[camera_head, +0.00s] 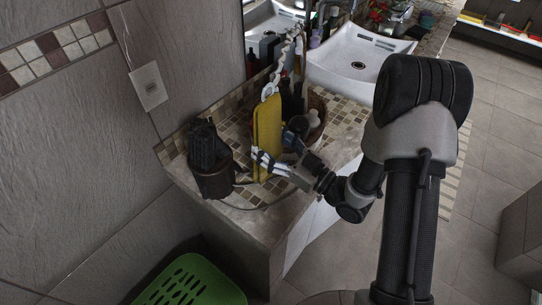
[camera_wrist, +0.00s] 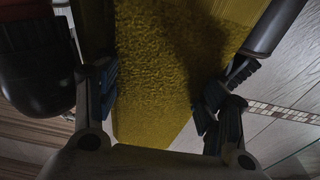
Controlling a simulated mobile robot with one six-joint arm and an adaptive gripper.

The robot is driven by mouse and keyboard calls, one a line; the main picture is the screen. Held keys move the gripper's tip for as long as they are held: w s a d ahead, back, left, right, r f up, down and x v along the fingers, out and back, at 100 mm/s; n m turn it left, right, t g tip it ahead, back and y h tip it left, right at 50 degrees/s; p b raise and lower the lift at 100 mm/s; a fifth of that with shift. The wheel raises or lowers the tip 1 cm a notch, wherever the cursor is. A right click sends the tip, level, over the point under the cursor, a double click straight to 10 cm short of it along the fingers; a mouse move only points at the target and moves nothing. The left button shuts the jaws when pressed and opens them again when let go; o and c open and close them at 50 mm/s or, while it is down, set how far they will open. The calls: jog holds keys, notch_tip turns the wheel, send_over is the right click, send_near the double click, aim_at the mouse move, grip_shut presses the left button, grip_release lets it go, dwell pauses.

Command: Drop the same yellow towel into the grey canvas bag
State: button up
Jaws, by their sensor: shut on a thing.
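The yellow towel (camera_head: 267,128) hangs upright as a flat panel above the counter in the head view. My gripper (camera_head: 270,165) is at its lower part, with fingers around it. In the wrist view the towel (camera_wrist: 152,75) fills the space between the two fingers of my gripper (camera_wrist: 157,98), and its texture is rough and fuzzy. The gripper is shut on the towel. I cannot make out a grey canvas bag for certain in either view.
A dark object (camera_head: 208,145) sits in a round brown container (camera_head: 213,182) left of the towel. Bottles and a round basket (camera_head: 318,108) stand behind my gripper. A white sink (camera_head: 355,62) is at the back. A green basket (camera_head: 190,284) is below the counter.

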jog(key=shift+f+b, duration=0.6)
jog(key=shift+f, duration=1.45)
jog(key=o, duration=0.6)
jog(key=shift+f, duration=0.1)
jog(key=o, duration=0.5)
